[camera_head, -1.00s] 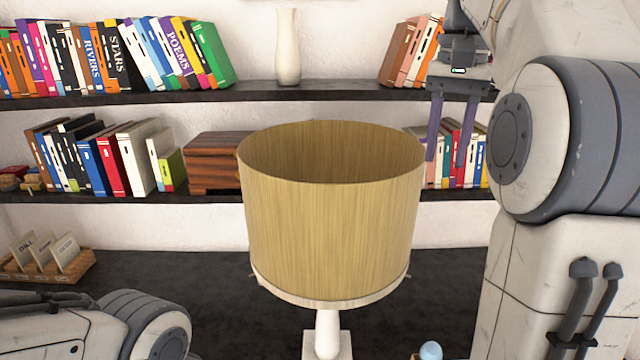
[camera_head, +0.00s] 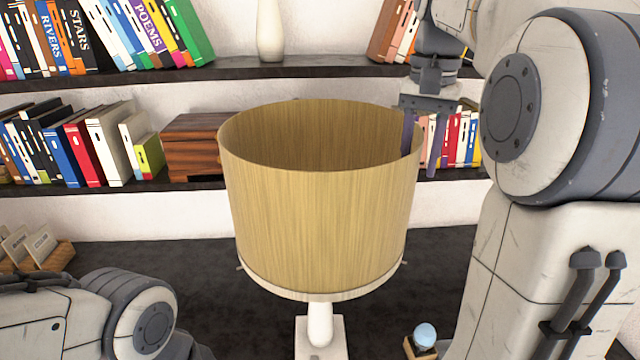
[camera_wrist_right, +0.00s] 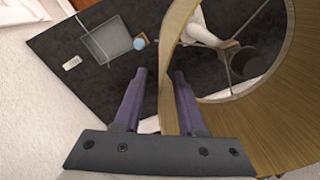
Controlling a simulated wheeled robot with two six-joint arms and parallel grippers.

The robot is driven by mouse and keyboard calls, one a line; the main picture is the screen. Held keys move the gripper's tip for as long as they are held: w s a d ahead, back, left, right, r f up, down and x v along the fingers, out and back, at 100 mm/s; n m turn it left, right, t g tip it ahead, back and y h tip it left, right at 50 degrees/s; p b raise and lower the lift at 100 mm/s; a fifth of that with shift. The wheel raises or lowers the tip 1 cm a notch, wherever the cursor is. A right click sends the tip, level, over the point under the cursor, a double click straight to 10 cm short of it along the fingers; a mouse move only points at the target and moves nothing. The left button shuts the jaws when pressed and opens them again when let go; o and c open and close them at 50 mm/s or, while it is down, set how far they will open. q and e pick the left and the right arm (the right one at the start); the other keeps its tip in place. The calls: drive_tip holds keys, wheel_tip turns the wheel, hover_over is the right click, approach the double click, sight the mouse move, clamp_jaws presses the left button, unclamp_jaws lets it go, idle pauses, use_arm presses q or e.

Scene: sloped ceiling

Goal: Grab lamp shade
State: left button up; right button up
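The lamp shade (camera_head: 318,225) is a wide, open-topped drum with a tan wood-grain side and a pale bottom ring. It sits upright on a white lamp stem and base (camera_head: 320,330). My right gripper (camera_head: 420,160) is open at the shade's right rim. One finger shows inside the rim and the other outside. In the right wrist view the shade's wall (camera_wrist_right: 270,120) passes between the open fingers (camera_wrist_right: 160,75); contact cannot be told. Only a link of my left arm shows at the lower left; its gripper is out of view.
The lamp stands on a dark tabletop (camera_head: 225,265). A small pale-blue ball-topped object (camera_head: 425,333) is at the front right. Behind are shelves with books (camera_head: 85,150), a wooden box (camera_head: 190,147) and a white vase (camera_head: 271,30).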

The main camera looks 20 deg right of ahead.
sight(415, 176)
drive_tip(key=shift+a+f, duration=0.1)
drive_tip(key=shift+f, duration=1.7)
clamp_jaws()
